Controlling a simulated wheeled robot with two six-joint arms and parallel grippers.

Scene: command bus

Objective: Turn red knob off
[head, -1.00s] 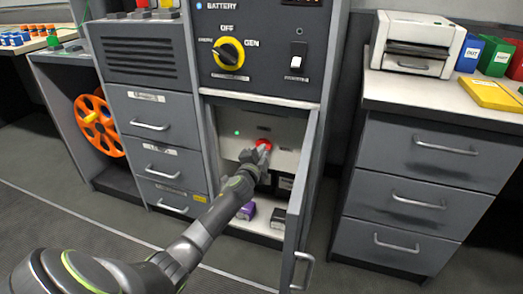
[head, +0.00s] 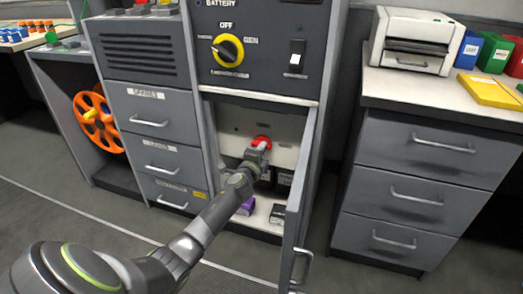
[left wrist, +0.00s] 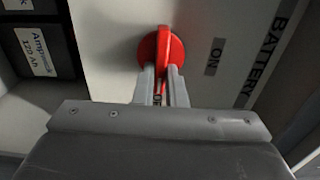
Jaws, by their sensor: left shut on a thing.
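The red knob (head: 262,138) sits on the pale panel inside the open lower compartment of the grey console. My left gripper (head: 258,147) reaches into the compartment and is on the knob. In the left wrist view, the red knob (left wrist: 163,42) has a raised ridge that runs up and down the picture. The left gripper's fingers (left wrist: 161,75) are shut on the lower end of this ridge. An ON label (left wrist: 214,56) lies to the knob's right; another label between the fingers is mostly hidden. My right gripper is not in view.
The compartment's grey door (head: 303,190) stands open to the right of my arm. Batteries sit below the panel, with a purple item (head: 246,206) and a dark box (head: 278,213) on the compartment floor. Drawers (head: 155,150) stand to the left.

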